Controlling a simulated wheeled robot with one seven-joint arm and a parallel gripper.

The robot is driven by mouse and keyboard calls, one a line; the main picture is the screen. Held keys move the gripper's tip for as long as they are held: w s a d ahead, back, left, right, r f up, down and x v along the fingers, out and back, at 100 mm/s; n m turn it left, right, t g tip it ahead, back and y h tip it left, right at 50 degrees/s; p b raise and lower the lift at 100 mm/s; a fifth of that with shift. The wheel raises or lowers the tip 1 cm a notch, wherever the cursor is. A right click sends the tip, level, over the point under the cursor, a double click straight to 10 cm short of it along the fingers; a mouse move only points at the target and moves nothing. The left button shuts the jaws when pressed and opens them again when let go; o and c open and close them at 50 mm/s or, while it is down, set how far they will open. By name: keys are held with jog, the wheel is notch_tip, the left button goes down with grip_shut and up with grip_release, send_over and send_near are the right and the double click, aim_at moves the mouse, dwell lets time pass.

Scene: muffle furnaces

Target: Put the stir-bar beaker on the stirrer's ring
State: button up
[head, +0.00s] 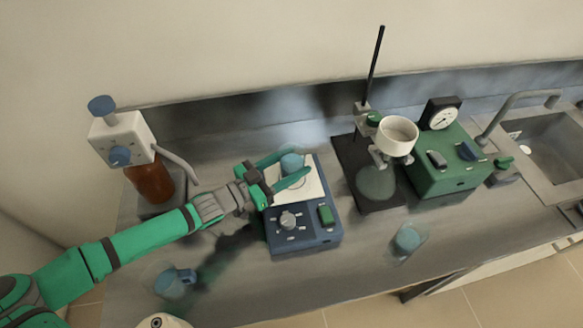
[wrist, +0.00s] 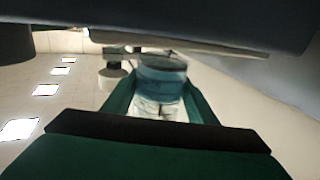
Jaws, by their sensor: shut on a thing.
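My gripper (head: 287,173) is shut on a small beaker of blue liquid (head: 291,163), with one green finger on each side of it. In the wrist view the beaker (wrist: 161,82) shows between the two green fingers. The stirrer (head: 303,235) is a blue box with a white top plate, a grey knob and a green switch. The beaker is over the white plate (head: 315,190). A dark ring line shows faintly on the plate, partly hidden by the fingers and beaker. Whether the beaker touches the plate, and whether a stir bar is inside, I cannot tell.
A brown dispenser bottle (head: 150,184) is left of the stirrer. A stand with a white funnel (head: 397,136), a green gauge box (head: 450,165) and a sink (head: 555,145) are right.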

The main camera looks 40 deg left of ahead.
jog(key=shift+f, duration=1.05)
jog(key=o, duration=1.2)
jog(key=shift+f, duration=0.1)
jog(key=shift+s, duration=0.1)
jog(key=v, duration=0.7)
jog(key=shift+s, duration=0.2)
jog(key=shift+w, duration=0.1)
